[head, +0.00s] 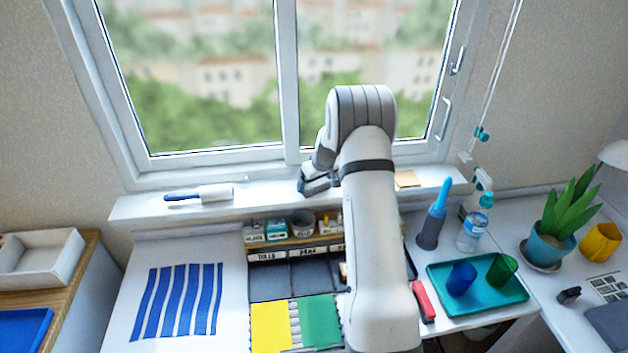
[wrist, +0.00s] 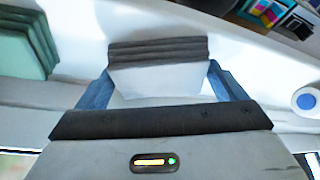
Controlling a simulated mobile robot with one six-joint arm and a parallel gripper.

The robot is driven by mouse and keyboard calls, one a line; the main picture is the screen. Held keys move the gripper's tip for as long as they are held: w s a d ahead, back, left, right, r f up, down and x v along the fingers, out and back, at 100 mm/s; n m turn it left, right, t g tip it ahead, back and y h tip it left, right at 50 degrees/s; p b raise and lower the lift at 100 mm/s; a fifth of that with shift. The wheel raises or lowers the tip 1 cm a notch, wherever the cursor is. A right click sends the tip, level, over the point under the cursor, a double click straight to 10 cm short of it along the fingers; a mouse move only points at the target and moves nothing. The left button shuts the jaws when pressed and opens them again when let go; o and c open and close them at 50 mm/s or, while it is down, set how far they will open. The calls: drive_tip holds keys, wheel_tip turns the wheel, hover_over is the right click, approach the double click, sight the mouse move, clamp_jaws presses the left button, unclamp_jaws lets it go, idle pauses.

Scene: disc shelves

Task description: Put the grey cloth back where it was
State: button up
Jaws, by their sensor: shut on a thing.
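The grey cloth (wrist: 158,60) is a folded block with a pale face and dark layered folds along one edge. It sits between the blue fingers of my gripper (wrist: 160,88) in the wrist view, and the gripper is shut on it. In the head view my gripper (head: 316,185) is over the white window sill (head: 265,195), left of my arm. I cannot tell whether the cloth touches the sill. In the head view the cloth is not clearly distinguishable from the gripper.
A folded green cloth (wrist: 22,45) stands beside the grey cloth in the wrist view. A lint roller (head: 200,194) lies on the sill to the left, and a tan pad (head: 405,178) to the right. Small boxes (head: 276,229) stand on a shelf below the sill.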

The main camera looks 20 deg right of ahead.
drive_tip(key=o, duration=0.6)
